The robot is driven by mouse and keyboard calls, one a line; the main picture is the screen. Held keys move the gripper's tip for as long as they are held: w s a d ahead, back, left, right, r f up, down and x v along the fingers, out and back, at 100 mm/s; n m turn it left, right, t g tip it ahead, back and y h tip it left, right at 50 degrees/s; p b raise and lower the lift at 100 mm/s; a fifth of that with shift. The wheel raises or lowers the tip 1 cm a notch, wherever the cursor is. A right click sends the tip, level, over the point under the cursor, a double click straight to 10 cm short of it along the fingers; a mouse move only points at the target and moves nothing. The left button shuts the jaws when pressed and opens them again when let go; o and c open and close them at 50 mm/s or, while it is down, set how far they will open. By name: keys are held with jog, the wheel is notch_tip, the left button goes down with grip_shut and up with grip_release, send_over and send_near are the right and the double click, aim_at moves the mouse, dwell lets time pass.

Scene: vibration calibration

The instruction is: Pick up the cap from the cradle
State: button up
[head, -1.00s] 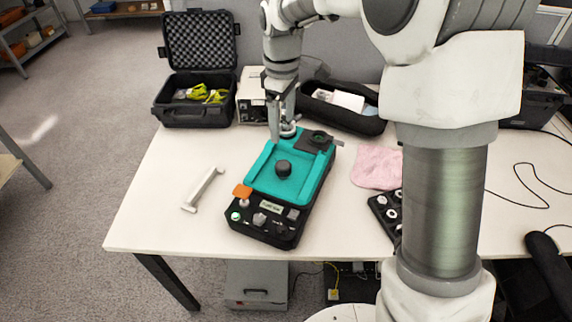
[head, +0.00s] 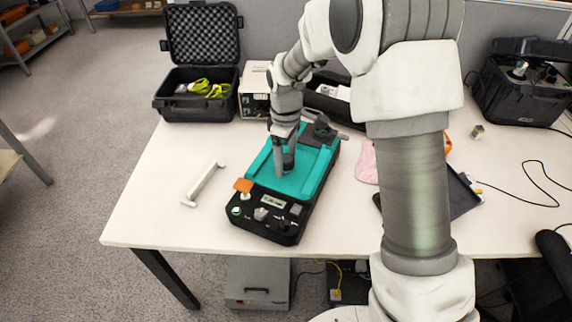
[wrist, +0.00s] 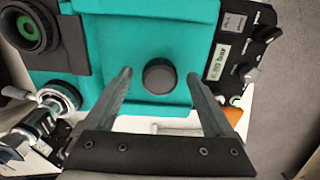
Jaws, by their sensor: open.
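A dark round cap (wrist: 160,76) stands on the teal top of the device (wrist: 190,25), which I take to be the cradle. In the wrist view it lies between my two fingertips, with a gap on each side. My gripper (wrist: 158,75) is open and empty. In the head view my gripper (head: 285,165) points down over the teal top (head: 312,180), and its fingers largely hide the cap. I cannot tell how far the tips are above the surface.
A black holder with a green-lined ring (wrist: 30,32) and a silver fitting (wrist: 60,97) sit close by my gripper. The device's front has knobs and an orange switch (head: 243,185). A white handle (head: 204,184) lies left. An open black case (head: 195,95) stands behind.

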jog(key=shift+f, duration=0.4)
grip_shut()
jog(key=shift+r, duration=0.15)
